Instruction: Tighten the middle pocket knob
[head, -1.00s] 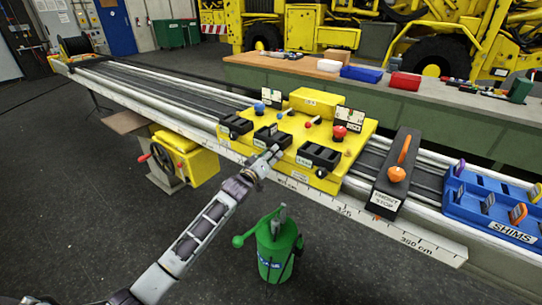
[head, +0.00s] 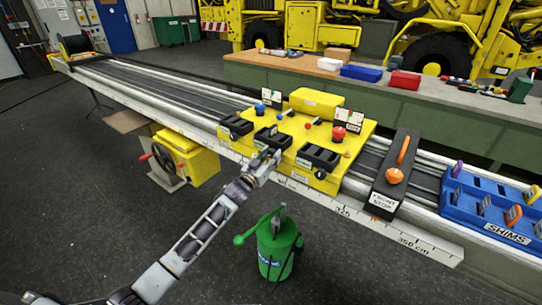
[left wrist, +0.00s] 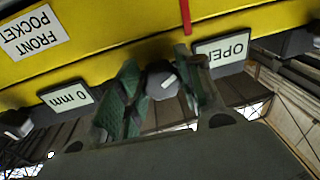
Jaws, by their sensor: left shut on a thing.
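The yellow carriage (head: 347,140) sits on the long rail and carries three black pocket blocks in a row. The middle pocket (head: 272,137) is directly behind my left gripper (head: 268,158), which hides its knob in the head view. In the left wrist view, the dark grey knob (left wrist: 162,79) sits between the green-padded fingers of my left gripper (left wrist: 164,98), which is shut on it. An OPEN label (left wrist: 222,50) and a 0 mm label (left wrist: 69,98) flank it, upside down. My right gripper is not in view.
An orange-handled front stop (head: 391,184) and a blue shims tray (head: 487,207) stand to the right on the rail. A green can (head: 277,252) stands below the rail, near my left forearm. A yellow handwheel box (head: 190,160) is below left.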

